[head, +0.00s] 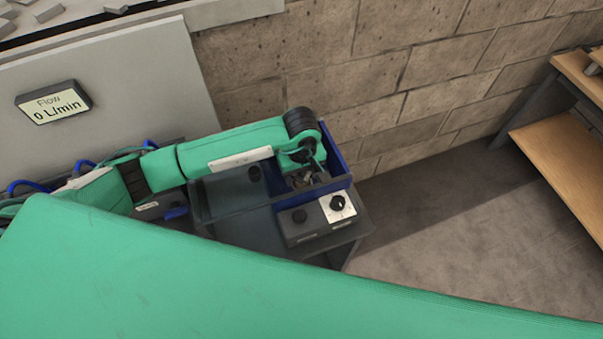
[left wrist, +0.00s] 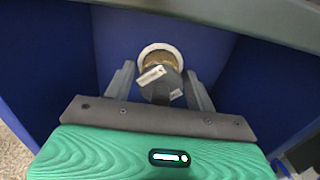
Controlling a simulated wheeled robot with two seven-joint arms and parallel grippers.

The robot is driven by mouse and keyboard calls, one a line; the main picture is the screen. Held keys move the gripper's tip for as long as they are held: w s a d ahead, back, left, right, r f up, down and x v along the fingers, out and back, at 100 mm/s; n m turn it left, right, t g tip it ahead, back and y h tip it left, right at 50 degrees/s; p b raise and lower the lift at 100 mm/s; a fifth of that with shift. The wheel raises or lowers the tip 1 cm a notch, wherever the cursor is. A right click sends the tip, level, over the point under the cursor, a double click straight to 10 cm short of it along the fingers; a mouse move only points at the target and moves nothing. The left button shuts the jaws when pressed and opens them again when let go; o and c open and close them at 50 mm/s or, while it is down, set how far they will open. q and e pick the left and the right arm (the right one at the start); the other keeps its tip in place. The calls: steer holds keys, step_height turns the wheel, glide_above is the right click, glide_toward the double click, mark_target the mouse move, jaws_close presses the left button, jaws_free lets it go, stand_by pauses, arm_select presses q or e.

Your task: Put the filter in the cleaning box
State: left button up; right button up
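The blue box (head: 345,165), which I take to be the cleaning box, stands against the wall at the end of a dark bench. My left gripper (head: 308,180) points down into it. In the left wrist view, blue walls (left wrist: 225,65) surround the gripper (left wrist: 160,82). The filter (left wrist: 158,84), a dark grey piece with white labels and a pale ring around a tan centre at its far end, sits between the two fingers. The fingers stand apart, with a narrow gap seeming to show on each side of it. Whether it rests on the floor is unclear. My right gripper is out of view.
A control panel (head: 318,218) with two knobs sits in front of the blue box. A flow display (head: 54,103) reads 0 L/min. Wooden shelves (head: 560,160) stand at right, beyond clear floor.

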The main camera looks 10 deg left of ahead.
arm_select(q)
steer(key=shift+o, duration=0.4)
steer(key=shift+r, duration=0.1)
steer(key=shift+r, duration=0.15)
step_height(320, 180, up, 11)
steer(key=p, duration=0.5)
steer(key=shift+r+p, duration=0.3)
steer(key=shift+r, duration=0.2)
